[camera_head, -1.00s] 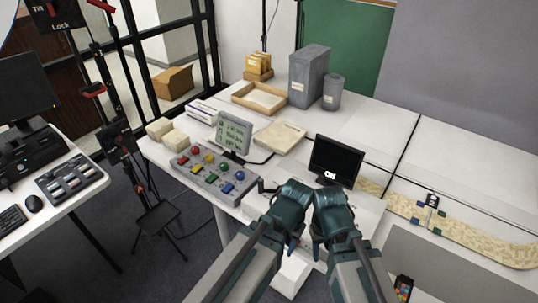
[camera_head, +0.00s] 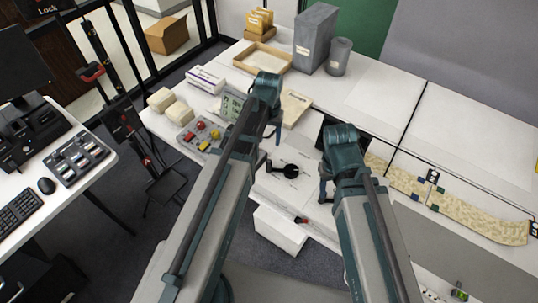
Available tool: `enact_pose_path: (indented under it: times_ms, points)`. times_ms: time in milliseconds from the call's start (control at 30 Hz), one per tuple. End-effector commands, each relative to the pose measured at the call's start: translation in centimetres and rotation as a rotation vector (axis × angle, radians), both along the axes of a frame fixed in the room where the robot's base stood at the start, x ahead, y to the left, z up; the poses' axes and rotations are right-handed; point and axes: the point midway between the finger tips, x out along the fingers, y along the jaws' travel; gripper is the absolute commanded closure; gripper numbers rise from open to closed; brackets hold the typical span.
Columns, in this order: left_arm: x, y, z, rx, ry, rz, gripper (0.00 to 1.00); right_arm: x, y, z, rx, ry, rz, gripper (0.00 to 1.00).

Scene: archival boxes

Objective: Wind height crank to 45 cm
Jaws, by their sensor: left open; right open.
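A small black crank-like part (camera_head: 288,171) sits on a white surface between my two arms. Its markings are too small to read, so its height setting cannot be told. My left gripper (camera_head: 272,137) is above and left of it, apart from it, with its jaws open and empty. My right gripper (camera_head: 325,186) is to the right of it, also open and empty, pointing down.
A small dark monitor (camera_head: 324,124) is mostly hidden behind my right gripper. A wooden tray (camera_head: 239,62), a grey box (camera_head: 315,38) and a grey canister (camera_head: 339,57) stand at the back. A patterned strip (camera_head: 470,216) lies at right. The white table (camera_head: 470,140) is clear at back right.

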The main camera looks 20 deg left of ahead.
Motion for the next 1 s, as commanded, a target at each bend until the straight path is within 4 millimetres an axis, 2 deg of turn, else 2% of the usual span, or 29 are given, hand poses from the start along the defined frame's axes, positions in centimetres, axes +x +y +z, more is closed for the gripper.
enact_pose_path:
  times_ms: [267,433,1000]
  points:
    - [0.0,0.0,-0.6,-0.001,-0.001,0.001,0.42,0.0,0.0,-0.6,0.0,0.0,0.0,0.5]
    - [0.0,0.0,-1.9,-0.001,-0.001,0.001,0.42,0.0,0.0,-1.9,0.0,0.0,-0.001,0.5]
    - [0.0,0.0,-9.5,-0.001,0.0,0.001,0.42,0.0,0.0,-9.5,0.0,0.0,-0.002,0.5]
